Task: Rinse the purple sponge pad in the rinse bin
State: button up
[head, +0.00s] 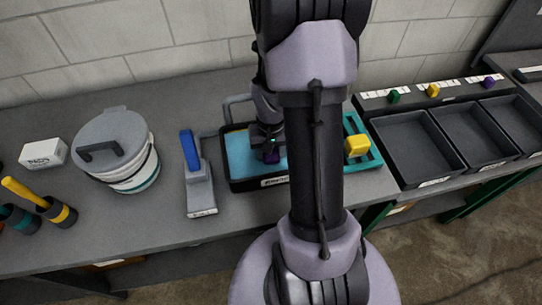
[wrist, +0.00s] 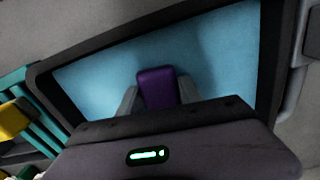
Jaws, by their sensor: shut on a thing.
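The purple sponge pad (wrist: 157,88) is held between my gripper's two fingers in the wrist view. It also shows as a small purple patch below my gripper (head: 270,147) in the head view. My gripper (wrist: 158,97) is shut on the pad. The rinse bin (head: 232,177) is a black tray with a blue, water-like inside. My gripper and the pad are over or in the bin's blue area (wrist: 215,60). I cannot tell whether the pad touches the blue surface. My arm hides the bin's right part in the head view.
A teal rack (head: 376,158) with a yellow block (head: 357,146) stands right of the bin. A blue-handled tool (head: 198,180) and a lidded bucket (head: 118,150) stand left. Black trays (head: 416,147) with colored blocks behind them lie farther right.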

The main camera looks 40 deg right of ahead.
dwell(0.3)
notch_tip(320, 180, up, 7)
jog(key=p, duration=0.5)
jog(key=shift+p, duration=0.3)
